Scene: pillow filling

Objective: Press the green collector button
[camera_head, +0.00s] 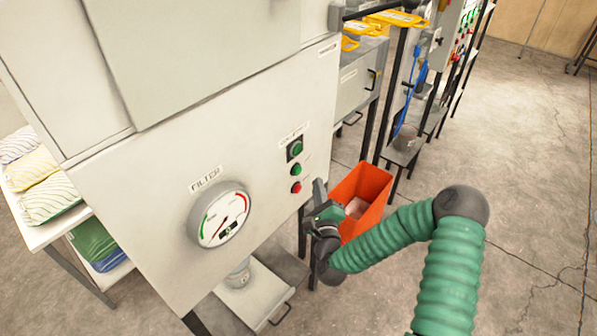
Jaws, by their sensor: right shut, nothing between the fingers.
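A grey machine cabinet carries a small column of controls: a black-framed green switch (295,149), a green button (296,169) below it, and a red button (296,187) at the bottom. A label too small to read clearly sits above them. My right gripper (319,190) is shut and empty. Its tip points up just right of the red button in the picture, near the cabinet's right edge. I cannot tell how far it is from the panel. My right arm in its green sleeve comes in from the lower right. My left gripper is not in view.
A round gauge (220,216) marked FILTER juts from the panel, left of the buttons. An orange bin (366,189) stands behind my right gripper. Folded pillows (40,180) lie on a shelf at left. Open concrete floor (530,190) spreads at right.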

